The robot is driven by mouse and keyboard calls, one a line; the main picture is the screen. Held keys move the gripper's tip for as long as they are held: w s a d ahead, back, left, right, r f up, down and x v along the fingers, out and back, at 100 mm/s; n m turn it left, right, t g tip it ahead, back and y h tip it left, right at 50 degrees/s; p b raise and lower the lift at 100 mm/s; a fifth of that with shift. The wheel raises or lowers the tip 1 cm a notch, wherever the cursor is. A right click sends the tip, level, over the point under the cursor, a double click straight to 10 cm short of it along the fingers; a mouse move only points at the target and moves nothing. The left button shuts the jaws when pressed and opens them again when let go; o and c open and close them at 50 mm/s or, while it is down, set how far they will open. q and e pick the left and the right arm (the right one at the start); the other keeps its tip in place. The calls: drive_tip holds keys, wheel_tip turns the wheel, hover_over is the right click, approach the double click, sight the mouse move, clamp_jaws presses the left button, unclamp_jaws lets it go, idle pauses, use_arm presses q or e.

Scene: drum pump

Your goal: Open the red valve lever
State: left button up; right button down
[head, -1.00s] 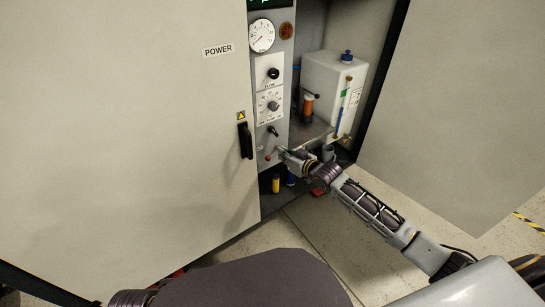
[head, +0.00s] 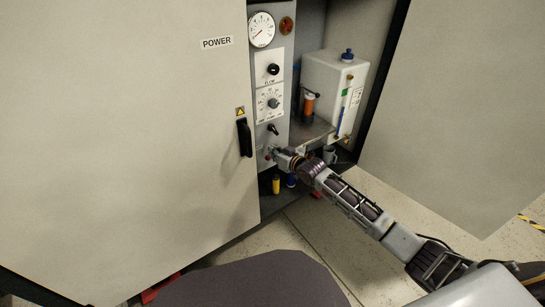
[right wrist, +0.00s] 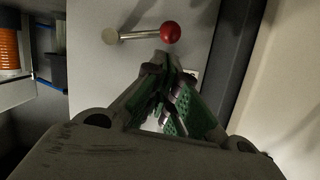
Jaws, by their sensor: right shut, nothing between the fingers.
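The valve lever shows in the right wrist view as a metal rod (right wrist: 139,35) with a red ball knob (right wrist: 170,32) at its right end and a round pivot at its left end. It is mounted on the grey panel (right wrist: 88,70). My right gripper (right wrist: 167,60) is shut and empty, its fingertips just below the red knob in that view; I cannot tell whether they touch it. In the head view my right gripper (head: 276,152) is at the lower part of the control panel and largely covers the lever. My left gripper is not in view.
Above the lever are a black switch (head: 273,130), a dial (head: 273,103) and a pressure gauge (head: 262,29). A white tank (head: 325,85) stands in the open bay to the right. A cabinet door with a black handle (head: 244,138) lies to the left.

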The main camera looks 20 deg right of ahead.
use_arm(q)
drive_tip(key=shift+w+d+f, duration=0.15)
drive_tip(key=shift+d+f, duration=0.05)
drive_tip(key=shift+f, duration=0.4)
use_arm(e)
drive_tip(key=shift+w+a+f, duration=0.15)
drive_tip(key=shift+w+f, duration=0.1)
drive_tip(key=shift+f, duration=0.3)
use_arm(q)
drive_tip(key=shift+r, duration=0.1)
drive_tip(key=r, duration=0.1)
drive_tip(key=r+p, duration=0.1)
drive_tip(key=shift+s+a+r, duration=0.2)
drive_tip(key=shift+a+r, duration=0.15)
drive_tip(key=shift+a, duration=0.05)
use_arm(e)
drive_tip(key=shift+a+f+n, duration=0.15)
drive_tip(key=shift+f+n, duration=0.2)
drive_tip(key=shift+n, duration=0.15)
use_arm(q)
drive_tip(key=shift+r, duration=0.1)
